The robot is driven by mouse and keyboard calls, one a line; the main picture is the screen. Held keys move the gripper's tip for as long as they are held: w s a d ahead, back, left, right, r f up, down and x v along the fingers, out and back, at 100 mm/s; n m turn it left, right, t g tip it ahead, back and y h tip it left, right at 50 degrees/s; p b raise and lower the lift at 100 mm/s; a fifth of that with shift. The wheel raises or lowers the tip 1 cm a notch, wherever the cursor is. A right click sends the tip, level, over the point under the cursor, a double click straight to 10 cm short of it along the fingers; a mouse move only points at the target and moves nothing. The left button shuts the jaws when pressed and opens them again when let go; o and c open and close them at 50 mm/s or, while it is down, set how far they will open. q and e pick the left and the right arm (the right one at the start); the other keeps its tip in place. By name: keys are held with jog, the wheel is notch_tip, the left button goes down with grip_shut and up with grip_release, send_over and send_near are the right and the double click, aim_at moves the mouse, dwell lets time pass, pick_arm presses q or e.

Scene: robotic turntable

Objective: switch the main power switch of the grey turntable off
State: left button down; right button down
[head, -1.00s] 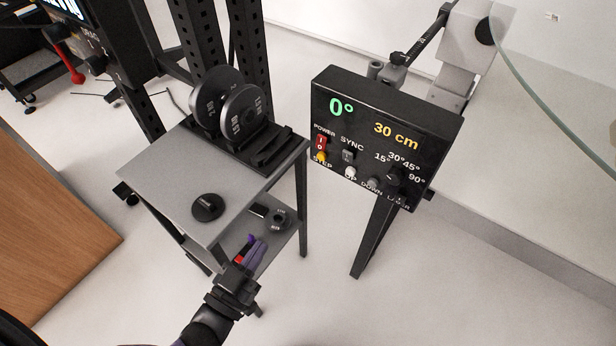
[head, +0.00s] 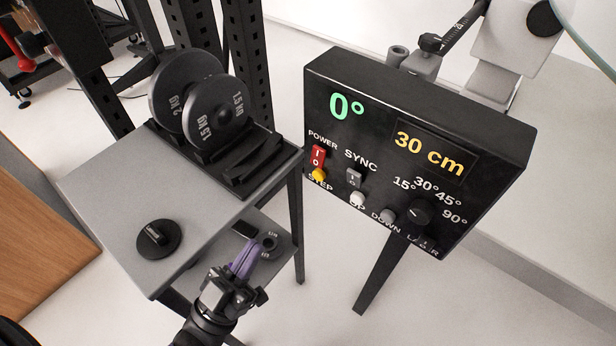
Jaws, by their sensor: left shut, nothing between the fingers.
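The turntable's black control panel (head: 400,235) stands right of centre in the head view, its display showing 0° and 30 cm. The red power switch (head: 317,156), marked I and O, is at the panel's left side under the word POWER. Its rocker position is too small to tell. My left gripper (head: 245,258) is at the lower middle, below and left of the panel and clear of the switch. Its purple fingers look closed together and hold nothing. My right gripper is out of view.
A grey side table (head: 120,190) with weight plates (head: 218,112) in a black rack and a round black disc (head: 159,239) stands left of the panel. Its lower shelf is behind my left gripper. Below the power switch is a yellow STEP button (head: 319,174). Floor is open at right.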

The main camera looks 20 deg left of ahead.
pick_arm(q)
send_near(316, 161)
notch_tip(316, 161, up, 4)
jog(key=w+b, duration=0.1)
jog(key=w+d, duration=0.1)
jog(key=w, duration=0.1)
jog(key=w+b, duration=0.1)
jog(key=shift+w+d+f+b, duration=0.2)
jog(key=shift+d+f+b, duration=0.1)
jog(key=shift+f+b, duration=0.05)
jog(key=shift+w+d, duration=0.1)
jog(key=shift+w, duration=0.2)
jog(key=shift+r, duration=0.1)
